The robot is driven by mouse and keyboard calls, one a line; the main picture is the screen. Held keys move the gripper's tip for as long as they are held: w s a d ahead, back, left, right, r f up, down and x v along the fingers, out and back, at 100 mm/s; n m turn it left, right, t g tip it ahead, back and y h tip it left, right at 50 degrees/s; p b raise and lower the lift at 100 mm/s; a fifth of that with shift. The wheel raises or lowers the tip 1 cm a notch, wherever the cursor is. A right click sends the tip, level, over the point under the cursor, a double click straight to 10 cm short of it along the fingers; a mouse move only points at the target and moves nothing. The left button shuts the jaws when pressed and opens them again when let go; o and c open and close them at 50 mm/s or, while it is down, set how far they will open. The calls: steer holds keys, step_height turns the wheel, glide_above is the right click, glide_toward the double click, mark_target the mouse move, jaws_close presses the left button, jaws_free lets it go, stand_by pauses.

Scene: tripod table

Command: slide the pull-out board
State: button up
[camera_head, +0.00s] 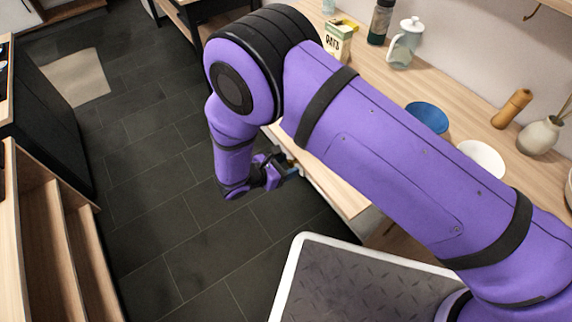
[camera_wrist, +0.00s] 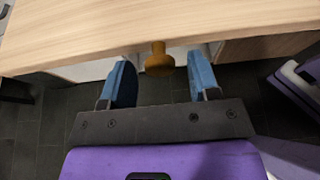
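In the wrist view, a round brown wooden knob (camera_wrist: 159,68) sticks out at the front edge of a light wood surface (camera_wrist: 160,28). I cannot tell whether this surface is the pull-out board or the countertop over it. My gripper (camera_wrist: 158,60) is open, with one blue finger on each side of the knob and visible gaps to both. In the head view, my gripper (camera_head: 287,170) is at the counter's front edge, left of a light wood panel (camera_head: 337,188). The knob cannot be made out there, and my arm hides much of the counter front.
On the counter stand a blue bowl (camera_head: 427,117), a white plate (camera_head: 482,158), a pitcher (camera_head: 404,45), a dark bottle (camera_head: 380,22), a carton (camera_head: 338,40) and a vase (camera_head: 540,135). Dark tiled floor (camera_head: 150,170) left of my gripper is open. A wooden shelf (camera_head: 50,230) stands at far left.

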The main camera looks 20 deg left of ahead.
steer(key=v, duration=1)
steer(key=shift+s+a+r, duration=0.2)
steer(key=shift+s, duration=0.05)
stand_by(0.3)
steer(key=w+d+r+m+g, duration=0.2)
steer(key=w+d+r+m, duration=0.3)
steer(key=r, duration=0.4)
steer(key=w+d+r+m+g, duration=0.2)
steer(key=w+d+r+g, duration=0.15)
steer(key=d+r, duration=0.45)
steer(key=w+d+r+m+g, duration=0.2)
steer(key=w+d+r+m, duration=0.25)
steer(key=r, duration=0.55)
steer(key=s+d+r+m+g+y, duration=0.1)
steer(key=s+d+r+m+y, duration=0.3)
steer(key=d+r, duration=0.6)
steer(key=s+d+r+m+g+y, duration=0.1)
steer(key=d+r+m, duration=0.5)
steer(key=d, duration=0.8)
steer(key=s+d+r+m+t+y, duration=0.1)
steer(key=s+d+r+m+t, duration=0.1)
steer(key=s, duration=0.5)
steer(key=s+d+r+m+t+y, duration=0.2)
steer(key=s+d+m, duration=0.3)
steer(key=s+d, duration=0.2)
steer(key=shift+d+r, duration=0.2)
steer(key=shift+d, duration=0.1)
